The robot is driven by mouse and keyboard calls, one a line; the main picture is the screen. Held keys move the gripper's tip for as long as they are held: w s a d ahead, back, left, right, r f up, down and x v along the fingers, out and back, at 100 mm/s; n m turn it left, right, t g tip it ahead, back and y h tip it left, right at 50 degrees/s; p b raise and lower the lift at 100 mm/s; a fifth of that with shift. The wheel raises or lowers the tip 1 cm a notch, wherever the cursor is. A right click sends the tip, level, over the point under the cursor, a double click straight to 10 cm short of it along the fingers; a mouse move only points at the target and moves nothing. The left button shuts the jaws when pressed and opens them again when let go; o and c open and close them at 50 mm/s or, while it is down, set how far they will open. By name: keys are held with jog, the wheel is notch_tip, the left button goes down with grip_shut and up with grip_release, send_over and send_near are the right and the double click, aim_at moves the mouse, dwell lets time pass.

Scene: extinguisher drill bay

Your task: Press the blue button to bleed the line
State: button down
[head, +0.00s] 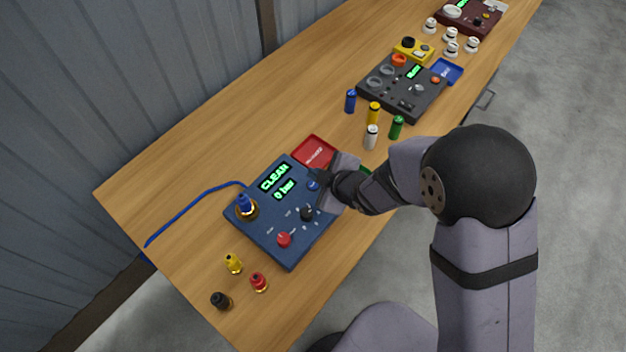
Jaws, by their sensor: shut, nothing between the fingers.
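The blue control panel (262,228) lies on the wooden bench, with green displays reading "CLEAN" and "0 bar". A small blue button (312,184) shows on its upper right part, just right of the displays. My gripper (319,193) is shut and empty, with its tips over the panel's right side, close beside the button. I cannot tell whether the tips touch the button, and the gripper hides part of the panel there. A black knob (307,213) and a red knob (284,239) sit lower on the panel. A blue fitting (246,204) stands at its left.
A blue hose (195,200) runs left from the panel. Yellow (233,263), red (258,282) and black (221,301) fittings stand in front. A red tray (314,151) lies behind. Several coloured cylinders (373,113) and a dark grey panel (402,90) are farther back.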

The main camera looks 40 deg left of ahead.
notch_tip(320, 180, up, 3)
jog(key=shift+f+p, duration=0.15)
jog(key=shift+p, duration=0.65)
jog(key=w+d+r+m+t+h, duration=0.1)
jog(key=w+d+m+h, duration=0.2)
jog(key=d, duration=0.6)
jog(key=w+d+r+m+h, duration=0.2)
jog(key=w+d+m, duration=0.25)
jog(key=d, duration=0.55)
jog(key=w+d+r+m+t+h, duration=0.1)
jog(key=w+d+m+h, duration=0.1)
jog(key=d+m, duration=0.5)
jog(key=s+d+r+m+g+h, duration=0.1)
jog(key=s+d+m, duration=0.3)
jog(key=d, duration=0.5)
jog(key=s+d+r+m+g, duration=0.2)
jog(key=s+d+m, duration=0.3)
jog(key=s+d, duration=0.4)
jog(key=shift+s+d+r+g+h, duration=0.2)
jog(key=shift+d+g+h, duration=0.2)
jog(key=shift+g, duration=0.5)
